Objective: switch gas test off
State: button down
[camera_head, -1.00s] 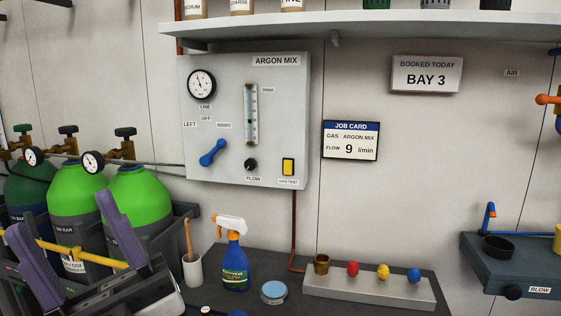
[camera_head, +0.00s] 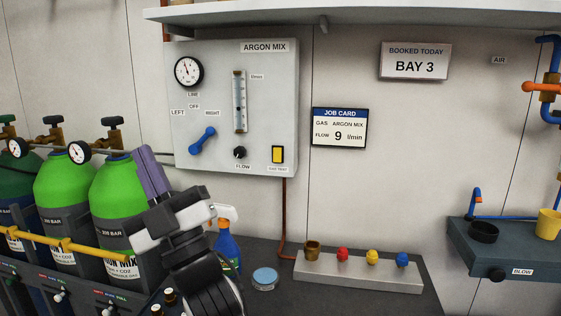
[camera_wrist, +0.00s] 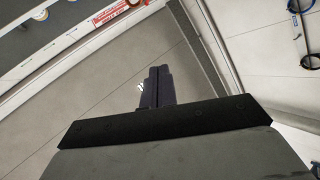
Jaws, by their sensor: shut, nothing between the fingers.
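The yellow gas test switch (camera_head: 278,154) sits in a black frame at the lower right of the grey Argon Mix panel (camera_head: 225,165). Its label is just below it. In the wrist view the dark closed fingers (camera_wrist: 157,86) show against a plain pale surface. The switch does not show in the wrist view.
Left of the switch are the flow knob (camera_head: 239,152) and the blue selector lever (camera_head: 202,141). A shelf (camera_head: 350,18) runs above. Below stand a spray bottle (camera_head: 228,246), partly hidden by my arm, and a block with coloured knobs (camera_head: 357,275). The space before the panel is clear.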

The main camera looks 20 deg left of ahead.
jog(key=w+f+t+h, duration=0.2)
jog(key=w+t+h, duration=0.25)
jog(key=w, duration=0.75)
jog(key=w+d+f+n+h, duration=0.1)
jog(key=w+d+f+h, duration=0.1)
jog(key=w, duration=0.4)
jog(key=w+d+f+n+g+h, duration=0.1)
jog(key=w+d+f+h, duration=0.2)
jog(key=w+d+h, duration=0.1)
jog(key=w+d+f+n+g+h, duration=0.1)
jog(key=w+d+f+n+h, duration=0.1)
jog(key=w+d, duration=0.3)
jog(key=w+h, duration=0.1)
jog(key=w, duration=0.2)
jog(key=shift+w+f, duration=0.25)
jog(key=shift+f, duration=0.15)
jog(key=p, duration=0.5)
send_near(273, 159)
jog(key=a, duration=0.4)
jog(key=w+p, duration=0.1)
jog(key=w+a, duration=0.1)
jog(key=w, duration=0.1)
jog(key=shift+p, duration=0.4)
